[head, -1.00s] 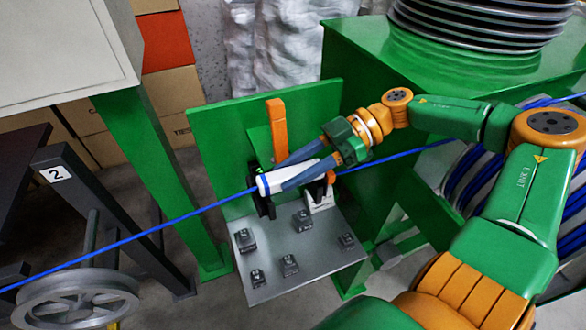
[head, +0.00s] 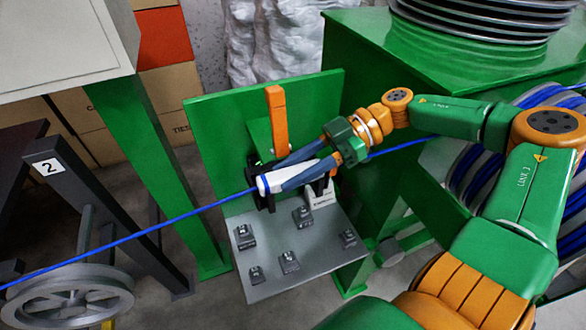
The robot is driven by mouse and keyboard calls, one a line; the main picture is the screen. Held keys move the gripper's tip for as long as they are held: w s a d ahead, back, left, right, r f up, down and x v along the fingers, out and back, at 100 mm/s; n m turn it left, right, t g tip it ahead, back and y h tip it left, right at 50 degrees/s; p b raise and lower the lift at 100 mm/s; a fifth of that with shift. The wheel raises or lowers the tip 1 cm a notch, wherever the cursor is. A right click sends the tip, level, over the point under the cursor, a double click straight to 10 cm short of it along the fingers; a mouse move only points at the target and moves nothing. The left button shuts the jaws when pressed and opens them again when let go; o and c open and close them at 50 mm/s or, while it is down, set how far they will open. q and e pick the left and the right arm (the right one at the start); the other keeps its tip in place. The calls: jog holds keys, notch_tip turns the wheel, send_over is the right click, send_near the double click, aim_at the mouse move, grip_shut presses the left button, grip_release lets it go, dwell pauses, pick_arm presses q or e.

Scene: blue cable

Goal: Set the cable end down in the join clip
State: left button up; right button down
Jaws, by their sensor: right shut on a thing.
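My right gripper (head: 268,176) is shut on the white cable end (head: 270,182), a white sleeve with a blue band. It holds the sleeve roughly level over the black join clip (head: 264,199), at the back of the grey plate. The fingers hide part of the sleeve and clip, so I cannot tell whether the sleeve is seated. The blue cable (head: 150,235) runs from the sleeve's left end down to the lower left. More blue cable (head: 400,148) shows right of the gripper. My left gripper is out of view.
The grey plate (head: 300,281) carries several small dark blocks. A green back panel (head: 215,130) with an orange upright (head: 277,115) stands behind it. A grey wheel (head: 70,298) is at lower left, a green machine (head: 375,60) at upper right.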

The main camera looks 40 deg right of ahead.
jog(key=shift+f+b, duration=0.4)
dwell(0.5)
jog(key=shift+c, duration=2.2)
grip_release()
jog(key=shift+s+r, duration=0.1)
jog(key=shift+s, duration=0.1)
